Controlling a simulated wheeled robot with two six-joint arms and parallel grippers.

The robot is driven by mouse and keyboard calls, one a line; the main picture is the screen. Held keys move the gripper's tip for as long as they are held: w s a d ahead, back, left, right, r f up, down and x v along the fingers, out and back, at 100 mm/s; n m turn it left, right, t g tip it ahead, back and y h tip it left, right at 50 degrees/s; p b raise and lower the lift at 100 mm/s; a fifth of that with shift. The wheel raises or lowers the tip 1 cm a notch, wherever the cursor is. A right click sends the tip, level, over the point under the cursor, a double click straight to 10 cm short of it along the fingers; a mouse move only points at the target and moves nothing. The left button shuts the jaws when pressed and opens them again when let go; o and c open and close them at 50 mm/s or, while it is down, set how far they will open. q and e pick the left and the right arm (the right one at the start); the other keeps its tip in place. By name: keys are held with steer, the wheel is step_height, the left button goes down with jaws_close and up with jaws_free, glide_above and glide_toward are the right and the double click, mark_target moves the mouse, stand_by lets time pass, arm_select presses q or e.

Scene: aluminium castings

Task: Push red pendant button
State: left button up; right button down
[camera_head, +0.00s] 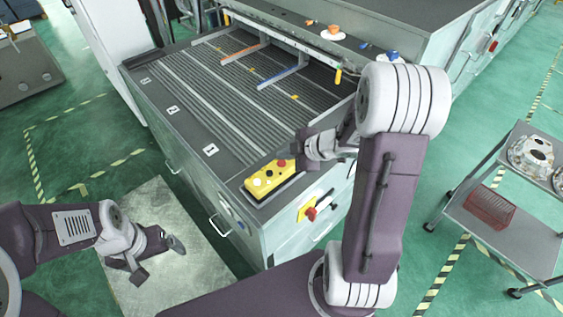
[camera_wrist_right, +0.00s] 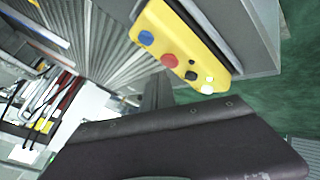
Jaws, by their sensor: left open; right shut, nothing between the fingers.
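The yellow pendant (camera_head: 264,187) lies in a dark holder on the near corner of the machine top. Its red button (camera_head: 282,163) shows at the far end, close to my right gripper. In the right wrist view the pendant (camera_wrist_right: 203,50) carries a blue button (camera_wrist_right: 146,38), the red button (camera_wrist_right: 168,61), a black one and a white one in a row. My right gripper (camera_head: 297,149) is shut and empty, just beyond the red button; its fingers (camera_wrist_right: 157,90) appear beside the red button, and contact cannot be told. My left gripper (camera_head: 158,257) is open and empty, low over the pale floor plate.
The ribbed machine bed (camera_head: 240,100) stretches behind the pendant, with rails and a coloured-knob beam at its back. A red switch on a yellow plate (camera_head: 306,206) sits on the cabinet front. A cart (camera_head: 510,225) with castings and a red basket stands right.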

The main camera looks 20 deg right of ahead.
mark_target(284, 164)
stand_by(0.8)
steer(key=shift+f, duration=0.4)
steer(key=shift+f+b, duration=0.5)
steer(key=shift+b, duration=0.15)
stand_by(0.3)
steer(key=shift+r, duration=0.1)
steer(key=shift+r+p, duration=0.8)
steer(key=shift+p, duration=0.25)
step_height(284, 164, up, 5)
steer(key=p, duration=0.5)
steer(key=shift+r, duration=0.1)
